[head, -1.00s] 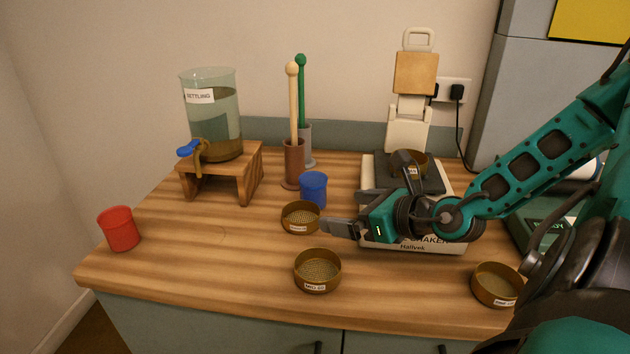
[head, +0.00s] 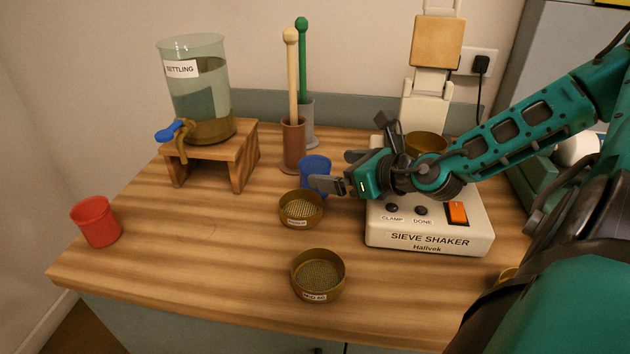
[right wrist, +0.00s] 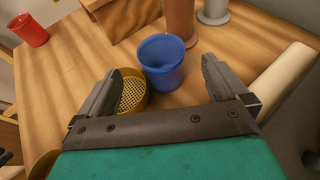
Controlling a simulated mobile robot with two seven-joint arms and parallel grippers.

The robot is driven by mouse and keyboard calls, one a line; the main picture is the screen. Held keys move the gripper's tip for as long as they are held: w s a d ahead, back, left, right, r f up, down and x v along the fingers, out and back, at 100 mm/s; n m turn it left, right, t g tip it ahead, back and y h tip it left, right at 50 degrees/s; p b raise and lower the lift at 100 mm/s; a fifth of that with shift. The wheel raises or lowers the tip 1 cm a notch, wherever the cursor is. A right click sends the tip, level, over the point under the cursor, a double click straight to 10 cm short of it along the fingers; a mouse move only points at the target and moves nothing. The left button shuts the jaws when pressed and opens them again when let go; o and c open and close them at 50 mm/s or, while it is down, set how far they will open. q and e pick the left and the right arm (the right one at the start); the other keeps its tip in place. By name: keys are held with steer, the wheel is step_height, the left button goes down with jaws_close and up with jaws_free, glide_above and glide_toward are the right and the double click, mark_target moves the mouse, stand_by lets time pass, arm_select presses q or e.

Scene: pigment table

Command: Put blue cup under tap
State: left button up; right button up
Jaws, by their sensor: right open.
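The blue cup (head: 314,168) stands upright on the table, partly hidden behind my right gripper in the head view. My right gripper (head: 335,170) is open and empty, close to the cup. In the right wrist view the blue cup (right wrist: 161,62) stands just ahead of and between the open fingers (right wrist: 158,85). The tap (head: 172,132) with a blue handle is on the settling tank (head: 200,95), which stands on a wooden stand (head: 240,150) at the left. My left gripper is not in view.
A brass sieve (head: 300,222) sits close to the cup, and another (head: 318,290) lies nearer the front. Holders with tall rods (head: 293,160) stand behind the cup. The sieve shaker (head: 430,240) is at the right. A red cup (head: 96,222) is far left; table before the stand is clear.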

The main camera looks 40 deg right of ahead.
steer(key=shift+b+x, duration=0.3)
steer(key=shift+x, duration=2.1)
steer(key=shift+p+x, duration=0.4)
steer(key=shift+x, duration=1.05)
steer(key=shift+w+f, duration=0.2)
steer(key=shift+w, duration=0.3)
steer(key=shift+c, duration=0.5)
steer(key=c, duration=1)
step_height(320, 180, up, 12)
steer(key=p, duration=0.5)
steer(key=shift+c, duration=0.2)
step_height(320, 180, up, 8)
glide_above(305, 166)
steer(key=s, duration=0.1)
steer(key=shift+s, duration=0.2)
